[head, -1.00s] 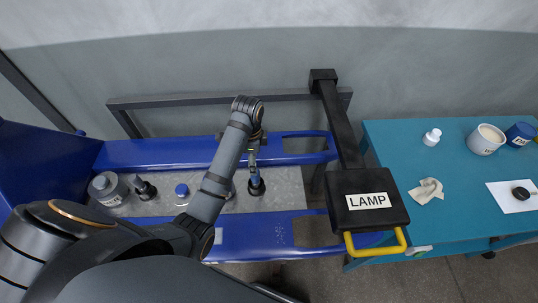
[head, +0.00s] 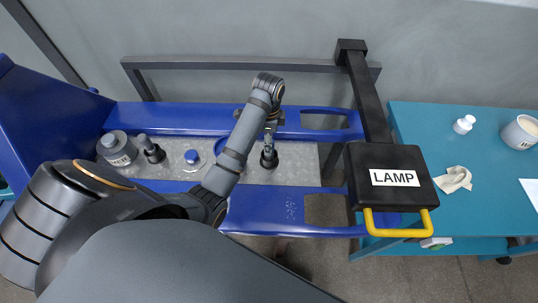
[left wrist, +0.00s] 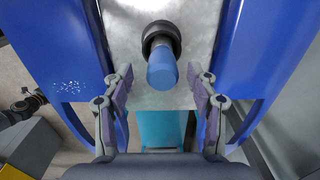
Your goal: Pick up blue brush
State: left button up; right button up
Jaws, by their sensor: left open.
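The blue brush stands upright on its round dark base, with its blue end (left wrist: 162,68) toward the camera in the left wrist view. In the head view its dark base (head: 269,161) shows on the grey metal plate, and its upper part is largely hidden. My left gripper (head: 269,132) is just above and behind it there. In the left wrist view the gripper (left wrist: 160,78) is open, with one finger on each side of the blue end and clear gaps. My right gripper is not in view.
A grey jar (head: 118,148), a dark brush-like piece (head: 152,150) and a small blue-capped item (head: 192,158) stand left on the plate. The black LAMP box (head: 390,180) with a yellow handle is at right. A teal table (head: 415,135) holds a white bottle (head: 464,124) and cloth (head: 453,179).

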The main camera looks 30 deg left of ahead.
pick_arm(q)
jog(key=f, duration=0.2)
jog(key=f+b, duration=0.1)
jog(key=shift+w+f, duration=0.25)
jog(key=shift+f, duration=0.05)
jog(key=shift+s+r, duration=0.1)
jog(key=shift+r, duration=0.05)
jog(key=shift+c, duration=1.8)
grip_shut()
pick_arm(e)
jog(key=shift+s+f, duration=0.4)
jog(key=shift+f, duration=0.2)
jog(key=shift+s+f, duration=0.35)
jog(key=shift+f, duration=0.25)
pick_arm(q)
jog(key=shift+r, duration=0.1)
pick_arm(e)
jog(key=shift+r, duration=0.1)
pick_arm(q)
notch_tip(320, 180, up, 10)
jog(key=p, duration=0.9)
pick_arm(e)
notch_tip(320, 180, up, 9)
